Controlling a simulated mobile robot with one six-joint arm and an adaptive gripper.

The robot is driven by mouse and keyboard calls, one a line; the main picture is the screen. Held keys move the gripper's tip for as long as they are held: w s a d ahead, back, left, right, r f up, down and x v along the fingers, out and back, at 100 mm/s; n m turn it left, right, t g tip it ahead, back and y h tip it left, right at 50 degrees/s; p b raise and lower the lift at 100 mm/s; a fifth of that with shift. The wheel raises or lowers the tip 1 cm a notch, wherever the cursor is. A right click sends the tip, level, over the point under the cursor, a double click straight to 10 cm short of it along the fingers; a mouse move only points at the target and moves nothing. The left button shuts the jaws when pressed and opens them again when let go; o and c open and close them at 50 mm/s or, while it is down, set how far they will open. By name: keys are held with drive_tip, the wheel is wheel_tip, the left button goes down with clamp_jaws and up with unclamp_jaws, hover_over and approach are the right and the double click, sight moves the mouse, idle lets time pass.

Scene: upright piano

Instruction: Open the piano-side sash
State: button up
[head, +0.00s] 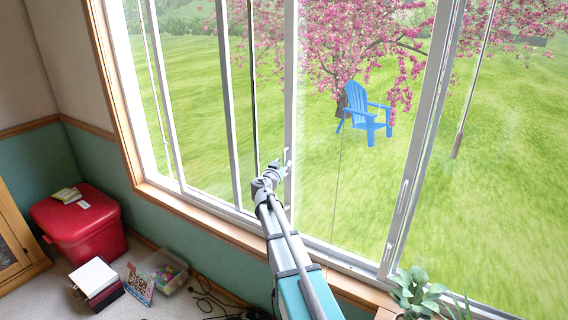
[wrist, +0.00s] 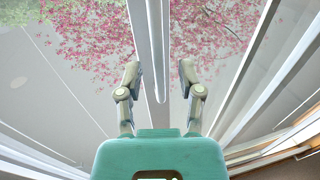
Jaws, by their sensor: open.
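The window has several tall sashes with pale frames. One sash stile (head: 290,95) stands upright in the middle of the head view, with a small white pull handle (head: 287,160) low on it. My gripper (head: 275,165) is at that stile, beside the handle. In the wrist view my gripper (wrist: 160,74) is open, and a pale bar with a rounded end (wrist: 161,45) runs between its two fingers. The bar shows a gap to each finger, and I cannot tell its depth. The piano is not in view.
Another handle (head: 397,215) is on the stile to the right. A wooden sill (head: 215,223) runs below the glass, with a plant (head: 418,290) at lower right. A red bin (head: 80,225), boxes and a tub (head: 162,272) stand on the floor at left.

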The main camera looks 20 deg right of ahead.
drive_tip(key=v, duration=1)
drive_tip(key=shift+s+a, duration=0.2)
drive_tip(key=s+a+f+n+g+y+p, duration=0.2)
drive_tip(key=s+f+g+y+p, duration=0.15)
drive_tip(key=s+f+g, duration=0.75)
drive_tip(key=s+a+f+n+g+y+p, duration=0.1)
drive_tip(key=s+a+n+y, duration=0.5)
drive_tip(key=s+a, duration=0.6)
drive_tip(key=s+f+g+y, duration=0.1)
drive_tip(key=s+y, duration=0.1)
drive_tip(key=s, duration=0.1)
drive_tip(key=shift+s+f+n+y, duration=0.2)
drive_tip(key=shift+f+n+y, duration=0.1)
drive_tip(key=shift+f+y, duration=0.1)
idle(1.0)
